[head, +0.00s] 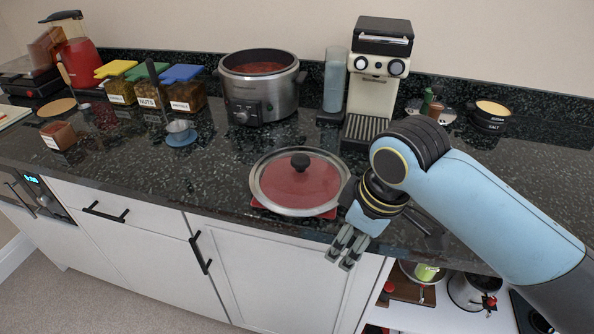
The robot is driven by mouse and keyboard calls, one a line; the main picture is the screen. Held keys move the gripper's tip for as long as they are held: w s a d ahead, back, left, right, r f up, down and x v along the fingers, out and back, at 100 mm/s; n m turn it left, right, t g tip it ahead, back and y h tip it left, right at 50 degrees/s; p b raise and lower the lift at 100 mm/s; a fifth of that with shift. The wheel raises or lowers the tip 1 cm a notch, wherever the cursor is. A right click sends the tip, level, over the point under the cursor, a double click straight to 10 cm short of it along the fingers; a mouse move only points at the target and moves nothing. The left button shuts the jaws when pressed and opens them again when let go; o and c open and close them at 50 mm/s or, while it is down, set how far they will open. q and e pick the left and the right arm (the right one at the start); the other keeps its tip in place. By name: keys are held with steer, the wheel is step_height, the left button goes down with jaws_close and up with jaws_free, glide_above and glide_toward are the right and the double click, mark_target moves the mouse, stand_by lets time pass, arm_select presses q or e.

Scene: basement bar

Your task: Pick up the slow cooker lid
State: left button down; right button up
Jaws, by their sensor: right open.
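The slow cooker lid (277,185) is round clear glass with a metal rim and a black knob (300,162) in its middle. It lies on the counter near the front edge, over something red whose corners show beneath it. The slow cooker (262,103) stands uncovered behind it, a silver pot with red contents. My right gripper (341,257) is open and empty. It points downward in front of the counter's front edge, below and right of the lid, apart from the knob. My left gripper is not in view.
A cream coffee machine (380,92) and a blue-grey cylinder (334,80) stand at the back. Several containers with coloured lids (184,74) stand left of the cooker. The dark counter (215,185) is clear left of the lid. An open shelf (415,318) holds items below.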

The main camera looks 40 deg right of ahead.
mark_target(301, 158)
steer(key=w+r+n, duration=0.1)
steer(key=w, duration=0.1)
steer(key=w+d+r+n, duration=0.1)
steer(key=w, duration=0.2)
steer(key=w+d+r+n+y+p, duration=0.1)
steer(key=w+n, duration=0.1)
steer(key=w, duration=0.1)
steer(key=shift+w+r+g, duration=0.25)
steer(key=shift+r+g, duration=0.05)
steer(key=shift+g, duration=0.1)
steer(key=w+d+r+n+g+y+p, duration=0.1)
steer(key=w+d+r+n+y, duration=0.15)
steer(key=w+r+n, duration=0.55)
steer(key=f, duration=0.1)
steer(key=w+f+m, duration=0.1)
steer(key=f+m+p, duration=0.1)
steer(key=shift+w+a+f+h, duration=0.15)
steer(key=shift+w+a+h, duration=0.1)
steer(key=shift+w+h, duration=0.15)
steer(key=p+x, duration=0.1)
steer(key=x, duration=0.3)
steer(key=shift+s+a+f, duration=0.15)
steer(key=shift+a+f, duration=0.05)
steer(key=shift+f, duration=0.35)
steer(key=shift+c, duration=0.5)
jaws_close()
